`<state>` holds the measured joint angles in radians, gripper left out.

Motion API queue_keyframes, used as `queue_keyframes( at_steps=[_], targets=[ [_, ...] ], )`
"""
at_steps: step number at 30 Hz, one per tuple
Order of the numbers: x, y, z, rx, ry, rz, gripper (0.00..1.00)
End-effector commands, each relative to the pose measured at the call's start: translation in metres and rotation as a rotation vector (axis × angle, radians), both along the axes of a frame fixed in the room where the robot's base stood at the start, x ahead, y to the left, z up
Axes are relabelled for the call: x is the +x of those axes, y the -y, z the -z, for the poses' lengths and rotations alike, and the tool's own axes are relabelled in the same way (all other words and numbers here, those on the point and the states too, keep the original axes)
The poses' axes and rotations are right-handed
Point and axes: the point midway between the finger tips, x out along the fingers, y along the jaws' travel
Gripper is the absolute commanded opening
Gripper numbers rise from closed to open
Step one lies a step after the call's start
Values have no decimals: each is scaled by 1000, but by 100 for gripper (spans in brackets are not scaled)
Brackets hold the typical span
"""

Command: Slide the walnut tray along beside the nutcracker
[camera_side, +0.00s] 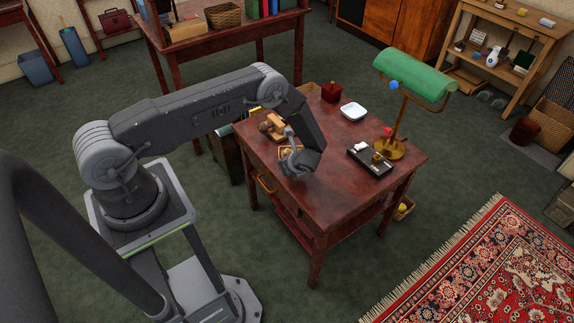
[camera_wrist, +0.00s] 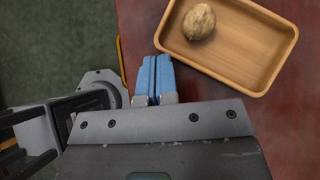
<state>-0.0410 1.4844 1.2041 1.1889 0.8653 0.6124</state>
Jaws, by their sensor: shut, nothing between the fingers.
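The walnut tray (camera_wrist: 268,71) is a shallow light-wood tray with rounded corners, holding one brown walnut (camera_wrist: 199,21). In the side view the tray (camera_side: 283,156) is partly hidden behind my wrist. My gripper (camera_wrist: 155,60) is shut and empty, its blue fingers at the tray's lower left corner in the wrist view. They look very close to its rim; I cannot tell whether they touch. A tan wooden object (camera_side: 269,126), seemingly the nutcracker, stands just beyond the tray in the side view. It is outside the wrist view.
The dark red table (camera_side: 325,185) is clear toward its front corner. A black tray (camera_side: 368,162) with small items, a green-shaded brass lamp (camera_side: 413,74), a white dish (camera_side: 353,112) and a dark red box (camera_side: 331,93) stand farther right and back.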

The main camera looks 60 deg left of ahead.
Motion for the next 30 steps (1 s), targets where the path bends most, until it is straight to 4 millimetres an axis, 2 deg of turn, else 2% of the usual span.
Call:
queue_keyframes(
  at_steps=[5, 11, 15, 21, 30],
  targets=[
    [1, 9, 0, 0, 0, 4, 0],
    [0, 46, 0, 0, 0, 6, 0],
    [1, 67, -27, 0, 4, 4, 0],
    [0, 94, -54, 0, 1, 2, 0],
    [0, 111, -71, 1, -1, 1, 0]
  ],
)
